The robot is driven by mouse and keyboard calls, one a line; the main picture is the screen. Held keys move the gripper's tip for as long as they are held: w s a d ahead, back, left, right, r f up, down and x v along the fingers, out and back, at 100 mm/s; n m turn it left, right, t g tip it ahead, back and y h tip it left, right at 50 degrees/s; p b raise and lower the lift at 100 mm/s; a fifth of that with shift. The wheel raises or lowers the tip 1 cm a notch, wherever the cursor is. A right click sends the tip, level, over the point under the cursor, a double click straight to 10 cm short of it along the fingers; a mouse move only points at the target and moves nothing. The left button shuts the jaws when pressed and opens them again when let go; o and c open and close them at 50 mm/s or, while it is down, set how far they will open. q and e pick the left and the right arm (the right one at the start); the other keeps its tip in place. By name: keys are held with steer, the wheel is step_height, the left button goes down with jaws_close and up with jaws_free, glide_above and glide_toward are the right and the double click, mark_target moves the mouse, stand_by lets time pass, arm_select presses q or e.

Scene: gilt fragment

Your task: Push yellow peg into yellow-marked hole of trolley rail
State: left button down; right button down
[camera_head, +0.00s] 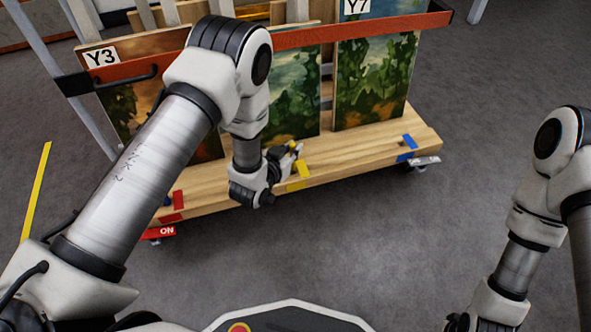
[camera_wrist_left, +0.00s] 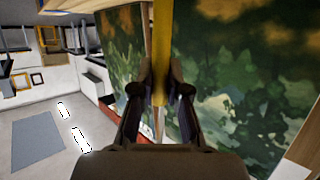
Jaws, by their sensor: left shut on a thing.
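My left gripper (camera_head: 292,150) is over the front edge of the wooden trolley, by its middle. In the left wrist view the fingers (camera_wrist_left: 158,80) are shut on a long yellow peg (camera_wrist_left: 161,45). In the head view only a small bit of the peg (camera_head: 292,144) shows at the fingertips. Yellow marks (camera_head: 298,185) lie on the trolley rail (camera_head: 345,168) just right of and below the gripper. The hole itself cannot be made out. I cannot tell whether the peg touches the rail. My right gripper (camera_head: 458,323) is at the bottom edge, partly cut off.
Painted panels, marked Y3 (camera_head: 102,57) and Y7 (camera_head: 357,6), stand upright on the trolley behind the gripper. A red bar (camera_head: 300,38) crosses in front of them. Red (camera_head: 178,200) and blue (camera_head: 409,141) marks lie along the rail. The grey floor in front is clear.

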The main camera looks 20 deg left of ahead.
arm_select(q)
step_height(320, 180, down, 5)
steer(key=shift+b, duration=1.15)
steer(key=shift+r, duration=0.15)
steer(key=c, duration=1.2)
jaws_free()
